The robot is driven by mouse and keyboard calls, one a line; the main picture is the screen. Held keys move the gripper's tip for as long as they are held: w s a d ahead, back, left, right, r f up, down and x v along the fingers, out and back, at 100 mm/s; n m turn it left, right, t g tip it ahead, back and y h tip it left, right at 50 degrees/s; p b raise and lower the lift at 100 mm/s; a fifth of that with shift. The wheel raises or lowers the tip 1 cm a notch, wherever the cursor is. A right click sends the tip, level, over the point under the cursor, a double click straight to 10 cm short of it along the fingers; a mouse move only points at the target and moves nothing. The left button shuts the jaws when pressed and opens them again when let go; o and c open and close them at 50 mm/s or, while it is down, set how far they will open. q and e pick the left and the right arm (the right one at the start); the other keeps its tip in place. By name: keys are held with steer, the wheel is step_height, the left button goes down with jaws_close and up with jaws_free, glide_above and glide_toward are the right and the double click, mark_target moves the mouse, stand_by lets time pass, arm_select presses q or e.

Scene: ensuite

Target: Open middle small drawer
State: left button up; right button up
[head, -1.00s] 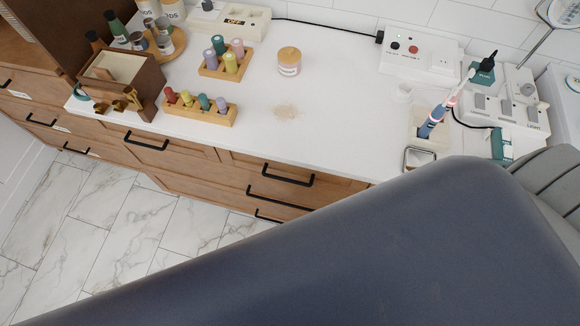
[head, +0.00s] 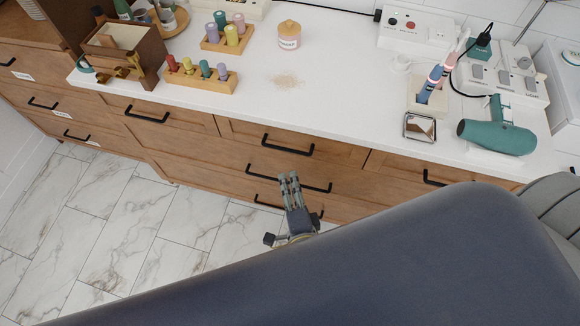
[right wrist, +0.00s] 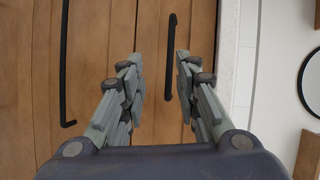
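The middle small drawer (head: 335,156) is in the top row of the wooden cabinet under the counter. It is shut, with a black bar handle (head: 287,147). My right gripper (head: 289,177) is in front of the cabinet, just below that handle in the head view and overlapping the long handle of the wide drawer beneath. In the right wrist view my right gripper (right wrist: 158,58) is open and empty. The small drawer's handle (right wrist: 171,60) shows between its fingers, nearer the right finger; contact cannot be told. My left gripper is not in view.
The wide drawer's long handle (head: 300,182) is below. Neighbouring small drawers have handles at left (head: 147,115) and right (head: 434,178). On the counter (head: 340,80) are a hair dryer (head: 496,135), a lidded jar (head: 289,36) and wooden bottle racks. A tiled floor (head: 140,220) lies in front.

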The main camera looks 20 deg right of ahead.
mark_target(287, 151)
steer(key=w, duration=0.3)
steer(key=w+d+m, duration=0.1)
steer(key=w, duration=0.2)
steer(key=w+d+m+p, duration=0.1)
steer(key=w, duration=0.2)
steer(key=shift+d+h, duration=0.25)
steer(key=shift+h, duration=0.15)
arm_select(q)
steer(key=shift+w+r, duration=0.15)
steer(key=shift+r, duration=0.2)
arm_select(e)
steer(key=shift+w+d+f, duration=0.15)
steer(key=shift+w+f, duration=0.05)
steer(key=shift+w, duration=0.3)
steer(key=shift+c, duration=0.6)
jaws_close()
